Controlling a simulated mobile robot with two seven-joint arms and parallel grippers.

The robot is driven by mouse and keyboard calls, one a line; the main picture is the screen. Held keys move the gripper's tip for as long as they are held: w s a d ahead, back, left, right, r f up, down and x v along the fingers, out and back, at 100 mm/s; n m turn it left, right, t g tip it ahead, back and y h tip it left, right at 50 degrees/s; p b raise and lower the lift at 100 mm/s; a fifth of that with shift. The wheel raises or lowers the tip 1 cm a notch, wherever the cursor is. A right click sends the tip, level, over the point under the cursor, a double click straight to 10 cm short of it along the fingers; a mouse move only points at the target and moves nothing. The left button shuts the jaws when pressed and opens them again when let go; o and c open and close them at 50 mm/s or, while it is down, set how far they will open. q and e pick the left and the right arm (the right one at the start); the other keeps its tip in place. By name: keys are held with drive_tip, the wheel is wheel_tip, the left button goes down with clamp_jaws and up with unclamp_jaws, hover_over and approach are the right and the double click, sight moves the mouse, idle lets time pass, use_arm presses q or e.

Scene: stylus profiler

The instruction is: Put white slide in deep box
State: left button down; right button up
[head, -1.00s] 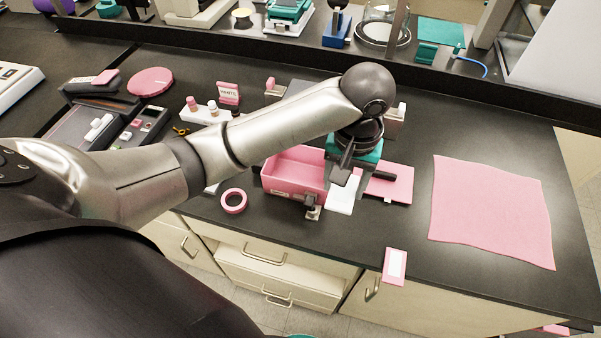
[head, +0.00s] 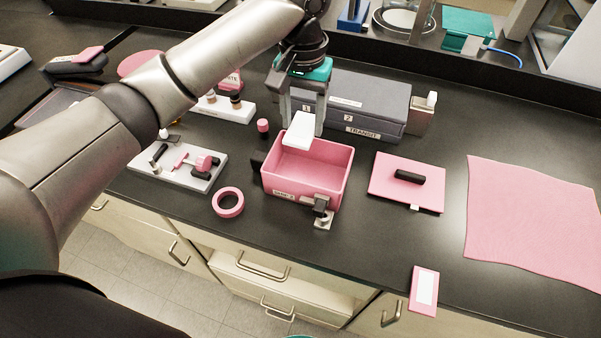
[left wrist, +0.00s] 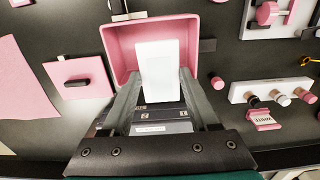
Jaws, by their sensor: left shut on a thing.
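The white slide (head: 298,130) is held in my left gripper (head: 306,112), over the back part of an open pink box (head: 280,186). My left gripper is shut on the slide. In the left wrist view the slide (left wrist: 160,66) sticks out between the two fingers and overlaps the box opening; the box's pink wall (left wrist: 121,48) shows around it. The slide looks above the box floor, not resting on it. The box looks otherwise empty, and the label on its front is too small to read surely. My right gripper is not in view.
A pink lid-like plate (head: 382,187) with a black handle lies right of the box. A grey case marked TRANSIT (head: 372,105) stands behind it. A pink tape ring (head: 220,207) and a white tray of parts (head: 160,172) lie left. A pink cloth (head: 530,215) lies far right.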

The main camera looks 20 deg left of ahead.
sight(302, 128)
use_arm(q)
wheel_tip(302, 128, down, 11)
drive_tip(key=shift+f+b, duration=0.1)
drive_tip(key=shift+b, duration=0.7)
wheel_tip(302, 128, down, 3)
drive_tip(key=shift+f+b, duration=0.2)
drive_tip(key=shift+b, duration=0.15)
drive_tip(key=shift+f, duration=0.3)
drive_tip(key=shift+c, duration=0.7)
unclamp_jaws()
wheel_tip(302, 128, up, 12)
drive_tip(key=shift+r+p, duration=0.1)
drive_tip(key=shift+p, duration=0.95)
